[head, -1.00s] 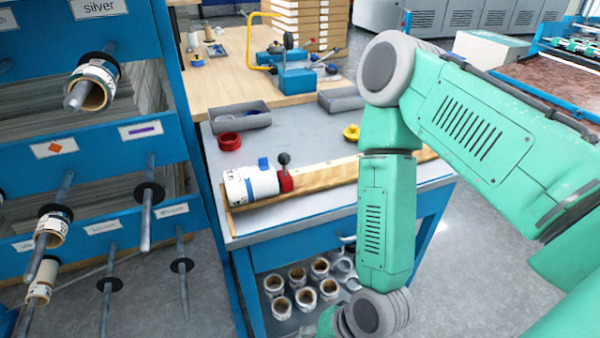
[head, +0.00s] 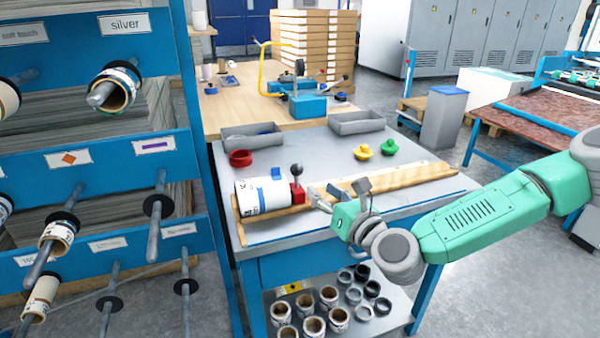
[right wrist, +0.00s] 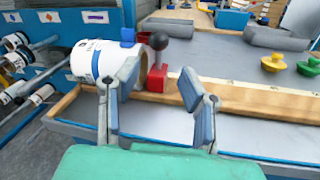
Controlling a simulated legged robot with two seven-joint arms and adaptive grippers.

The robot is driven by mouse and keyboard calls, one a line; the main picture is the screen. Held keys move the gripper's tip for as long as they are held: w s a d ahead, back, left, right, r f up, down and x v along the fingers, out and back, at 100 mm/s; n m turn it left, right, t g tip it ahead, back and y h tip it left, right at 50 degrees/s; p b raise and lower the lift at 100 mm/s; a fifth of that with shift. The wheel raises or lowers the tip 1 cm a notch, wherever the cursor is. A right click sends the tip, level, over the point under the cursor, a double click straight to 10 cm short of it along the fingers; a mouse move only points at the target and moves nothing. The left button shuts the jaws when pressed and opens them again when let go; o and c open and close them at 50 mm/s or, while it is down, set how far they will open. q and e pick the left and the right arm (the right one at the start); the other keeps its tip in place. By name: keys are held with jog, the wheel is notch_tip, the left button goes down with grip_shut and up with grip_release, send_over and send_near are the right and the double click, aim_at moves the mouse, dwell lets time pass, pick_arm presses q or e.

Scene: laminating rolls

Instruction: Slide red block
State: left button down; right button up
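The red block (head: 298,193) sits on the wooden rail (head: 370,190) on the grey table, with a dark ball-topped lever (head: 296,171) rising from it. A white roll (head: 263,196) with a blue tab lies just left of it. My right gripper (head: 338,193) is to the right of the red block in the head view, apart from it. In the right wrist view its fingers (right wrist: 160,105) are spread wide and empty, with the red block (right wrist: 163,88) beyond and between them. My left gripper is not in view.
Grey bins (head: 252,136) and a red ring (head: 240,158) stand behind the rail. Yellow (head: 363,152) and green (head: 390,147) knobs sit to the right. A blue rack (head: 100,150) with rods borders the left. Rolls fill the lower shelf.

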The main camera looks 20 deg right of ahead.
aim_at(301, 173)
jog(key=x, duration=1.1)
jog(key=shift+a, duration=0.1)
grip_shut()
